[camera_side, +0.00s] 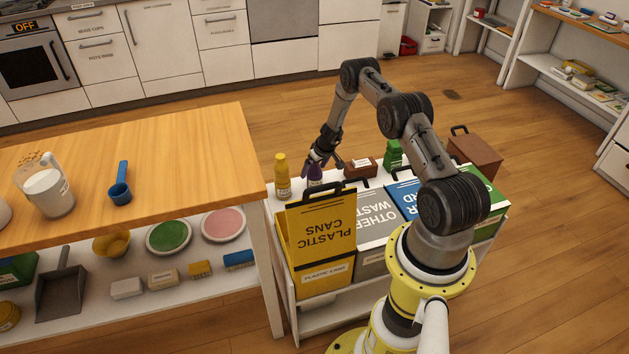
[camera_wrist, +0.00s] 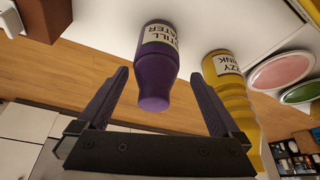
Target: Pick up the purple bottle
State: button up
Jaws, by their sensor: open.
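The purple bottle (camera_side: 315,175) stands on the white shelf top behind the yellow bin, to the right of a yellow bottle (camera_side: 282,176). In the wrist view the purple bottle (camera_wrist: 154,72) shows its label and lies between the two open fingers. My gripper (camera_side: 322,160) is at the purple bottle in the side view and hides part of it. In the wrist view my gripper (camera_wrist: 158,90) is open, with a gap visible on each side of the bottle. The yellow bottle (camera_wrist: 232,95) is close to the right finger there.
A yellow plastic cans bin (camera_side: 318,232) and a grey waste bin (camera_side: 378,222) stand in front of the bottles. A brown box (camera_side: 360,168) and a green item (camera_side: 393,154) are to the right. The wooden table (camera_side: 200,150) is at left.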

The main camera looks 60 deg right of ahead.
jog(key=f, duration=0.2)
jog(key=shift+w+d+f, duration=0.15)
jog(key=shift+d+f, duration=0.15)
jog(key=shift+d, duration=0.05)
jog(key=shift+x, duration=1.15)
jog(key=c, duration=1.4)
